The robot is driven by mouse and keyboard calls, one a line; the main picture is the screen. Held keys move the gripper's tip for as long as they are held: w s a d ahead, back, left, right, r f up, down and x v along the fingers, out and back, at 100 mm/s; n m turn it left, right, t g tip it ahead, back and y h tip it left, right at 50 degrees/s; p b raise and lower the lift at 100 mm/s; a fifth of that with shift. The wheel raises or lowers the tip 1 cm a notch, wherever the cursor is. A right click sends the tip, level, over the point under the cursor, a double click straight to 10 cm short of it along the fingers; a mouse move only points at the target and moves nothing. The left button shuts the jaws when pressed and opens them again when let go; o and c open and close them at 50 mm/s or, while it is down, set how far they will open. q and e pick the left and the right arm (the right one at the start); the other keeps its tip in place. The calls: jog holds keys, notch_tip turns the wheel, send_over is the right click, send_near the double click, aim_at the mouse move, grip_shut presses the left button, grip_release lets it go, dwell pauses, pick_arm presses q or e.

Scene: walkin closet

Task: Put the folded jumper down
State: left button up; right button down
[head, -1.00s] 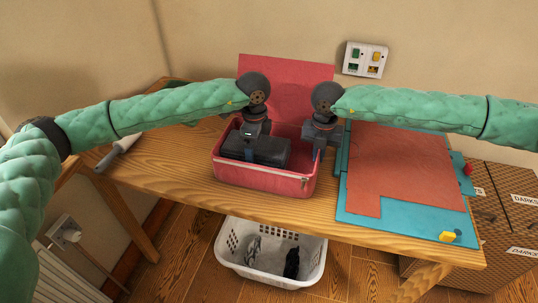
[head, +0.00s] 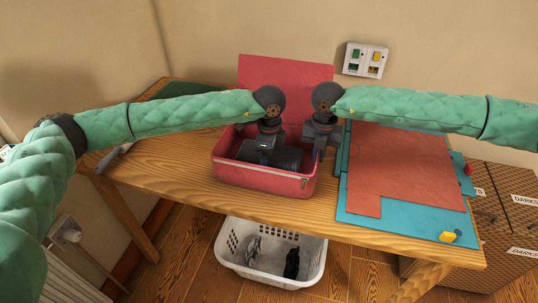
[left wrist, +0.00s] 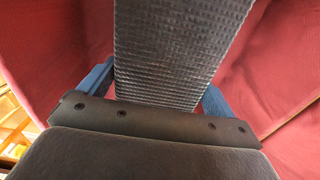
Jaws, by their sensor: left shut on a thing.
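The dark grey folded jumper (head: 283,160) is inside the open red case (head: 240,177), whose lid (head: 290,75) stands up behind it. My left gripper (head: 264,150) is over the case and shut on the jumper. In the left wrist view the ribbed grey jumper (left wrist: 180,45) runs between the two blue fingers (left wrist: 155,85), with red lining (left wrist: 60,45) on both sides. Whether the jumper touches the case floor is hidden. My right gripper (head: 316,150) points down at the case's right end; its fingers are partly hidden and show no clear gap or held thing.
A teal board (head: 400,225) with an orange-red sheet (head: 405,170) lies right of the case. A white pointed tool (head: 118,155) and a green mat (head: 190,90) are at the left. A white basket (head: 270,270) with dark clothes stands below. Cartons (head: 495,205) marked "DARKS" stand right.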

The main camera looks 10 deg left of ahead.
pick_arm(q)
jog(key=o, duration=0.9)
jog(key=shift+f, duration=0.1)
notch_tip(320, 180, up, 12)
pick_arm(e)
jog(key=c, duration=1.5)
grip_release()
jog(key=shift+r, duration=0.15)
